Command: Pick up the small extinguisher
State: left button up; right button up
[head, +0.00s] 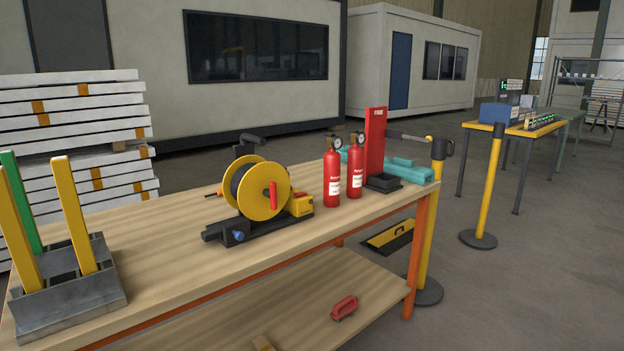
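Two small red extinguishers stand upright side by side on the wooden workbench (160,250), near its right end. The left extinguisher (332,182) is slightly closer to me and has a round gauge and a dark top. The right extinguisher (355,170) looks much the same, with a white label, and stands close to a red upright stand (375,142). Neither of my grippers shows in the head view, so nothing is seen touching the extinguishers.
A yellow cable reel (255,190) on a dark base stands left of the extinguishers. A grey holder with yellow and green posts (68,300) is at the near left. A teal case (405,170) lies at the right end. Bare bench top lies between the holder and reel.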

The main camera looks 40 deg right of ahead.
aim_at(333, 159)
jog(key=z, duration=2.15)
jog(key=i+j, duration=0.2)
jog(key=j, duration=0.15)
jog(key=i+j, duration=0.15)
jog(key=j, duration=0.2)
jog(key=i+j, duration=0.2)
jog(key=j, duration=0.15)
